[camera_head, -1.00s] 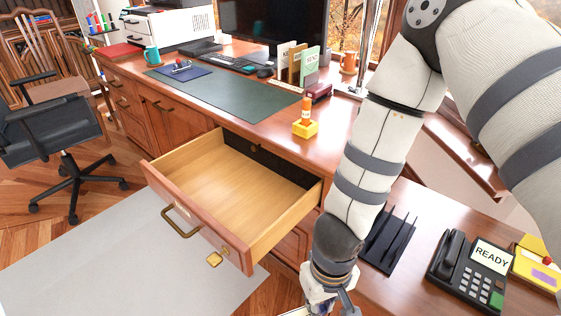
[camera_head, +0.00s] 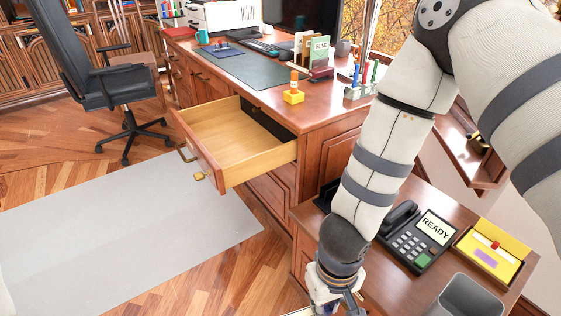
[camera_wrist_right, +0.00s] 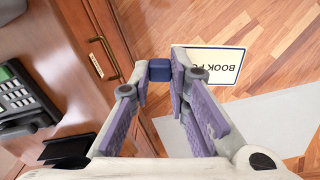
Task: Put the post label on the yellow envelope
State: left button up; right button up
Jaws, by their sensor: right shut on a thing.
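In the right wrist view my right gripper (camera_wrist_right: 160,70) is shut on a small dark blue block (camera_wrist_right: 160,66). A white post label (camera_wrist_right: 214,64) with a dark border and upside-down letters reading "BOOK P…" shows right beside the block, over the floor. A fingertip hides part of it, so I cannot see how block and label join. The yellow envelope (camera_head: 509,246), with a red spot and a purple patch, lies on the side desk at the right. My left gripper is not in view.
A black telephone (camera_head: 416,239) reading "READY" lies between my right arm and the envelope. A grey bin (camera_head: 466,298) stands at the front right. An open, empty drawer (camera_head: 228,132) juts from the main desk (camera_head: 325,108). An office chair (camera_head: 118,92) stands at the left.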

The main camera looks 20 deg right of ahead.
aim_at(486, 256)
jog(key=k+l+u, duration=0.2)
jog(key=k+l, duration=0.2)
jog(key=l, duration=0.15)
jog(key=k+l+u, duration=0.2)
jog(key=k+l, duration=0.2)
jog(key=l, duration=0.15)
jog(key=k+l+u, duration=0.2)
jog(key=k+l, duration=0.15)
jog(key=l, duration=0.25)
jog(key=k+l+u, duration=0.25)
jog(key=k+l, duration=0.15)
jog(key=l, duration=0.15)
jog(key=l+u, duration=0.1)
jog(key=l, duration=0.6)
jog(key=k+l+u, duration=0.15)
jog(key=l, duration=0.8)
jog(key=i+l, duration=0.1)
jog(key=l, duration=0.2)
